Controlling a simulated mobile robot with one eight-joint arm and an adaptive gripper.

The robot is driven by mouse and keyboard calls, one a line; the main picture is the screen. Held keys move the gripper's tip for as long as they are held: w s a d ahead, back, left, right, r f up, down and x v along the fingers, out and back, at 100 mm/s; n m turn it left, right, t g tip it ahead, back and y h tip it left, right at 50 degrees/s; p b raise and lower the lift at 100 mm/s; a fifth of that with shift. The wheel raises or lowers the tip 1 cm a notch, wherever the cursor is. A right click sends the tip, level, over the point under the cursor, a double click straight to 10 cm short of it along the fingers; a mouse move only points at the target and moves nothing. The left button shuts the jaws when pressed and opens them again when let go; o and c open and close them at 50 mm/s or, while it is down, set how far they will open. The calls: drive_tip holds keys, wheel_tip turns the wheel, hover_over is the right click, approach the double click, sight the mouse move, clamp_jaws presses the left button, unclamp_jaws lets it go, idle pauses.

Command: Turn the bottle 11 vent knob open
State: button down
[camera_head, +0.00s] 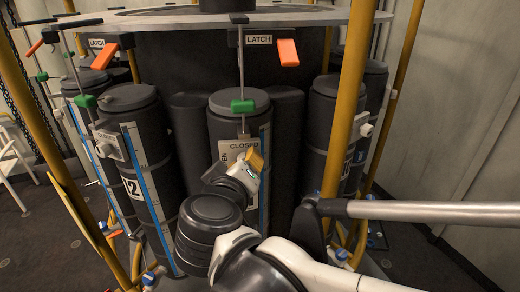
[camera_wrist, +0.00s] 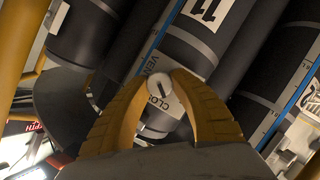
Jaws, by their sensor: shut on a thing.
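Bottle 11 (camera_wrist: 190,52) is a dark grey cylinder with a white "11" label (camera_wrist: 207,10) in the wrist view. In the head view it is the central bottle (camera_head: 225,128), partly hidden by my arm. Its vent knob (camera_wrist: 159,90) is small, pale and round, on a light plate lettered "VENT" and "CLOSED". The plate (camera_head: 232,150) also shows in the head view, lettered "CLOSED" and "OPEN" along its edges. My gripper (camera_wrist: 158,82) has its yellow fingers shut on the knob, one on each side. In the head view, my gripper (camera_head: 254,160) hides the knob.
A bottle marked "12" (camera_head: 150,165) stands at left, and another bottle (camera_head: 320,130) at right. Yellow posts (camera_head: 348,95) rise around the rack. Orange latch handles (camera_head: 288,52) and green blocks (camera_head: 243,106) hang below the top ring. Open floor shows at far right.

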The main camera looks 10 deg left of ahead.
drive_tip(key=shift+f+n+t+h+b, duration=0.25)
drive_tip(key=shift+n+t+h+b, duration=0.25)
drive_tip(key=shift+n+b, duration=0.7)
drive_tip(key=shift+n+t+h+b, duration=0.3)
drive_tip(key=shift+n+t+b, duration=0.2)
drive_tip(key=shift+n+b, duration=0.4)
drive_tip(key=shift+r+n, duration=0.15)
drive_tip(key=shift+n, duration=0.15)
drive_tip(key=c, duration=1.1)
unclamp_jaws()
drive_tip(key=shift+w, duration=0.1)
drive_tip(key=shift+o, duration=0.2)
drive_tip(key=s+a+r, duration=0.1)
drive_tip(key=s, duration=1.1)
drive_tip(key=shift+r, duration=0.2)
